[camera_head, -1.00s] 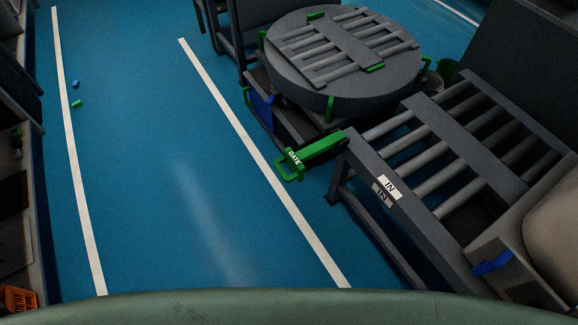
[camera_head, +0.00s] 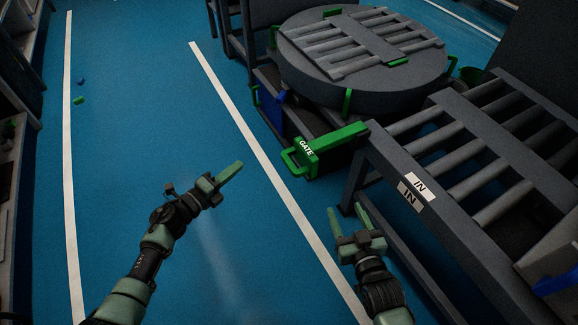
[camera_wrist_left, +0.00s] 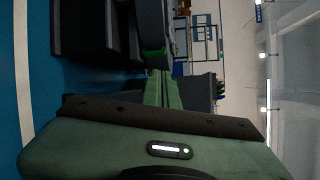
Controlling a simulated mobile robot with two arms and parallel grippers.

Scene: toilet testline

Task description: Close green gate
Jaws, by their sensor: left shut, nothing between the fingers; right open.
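The green gate (camera_head: 338,138), marked "GATE", sticks out to the left from the corner of the roller conveyor, with a loop handle at its free end. It stands beside the round turntable (camera_head: 360,68). My left gripper (camera_head: 236,168) is shut and empty, left of the gate handle and apart from it in the head view. My left fingers also show in the left wrist view (camera_wrist_left: 163,88), closed together. My right gripper (camera_head: 348,215) is open and empty, below the gate and close to the conveyor's side in the picture.
The roller conveyor (camera_head: 445,140) with "IN" labels fills the right side. A dark leg stands near my right gripper. The blue floor (camera_head: 130,130) with white lines is clear on the left, apart from small blue and green pieces. Shelves line the far left edge.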

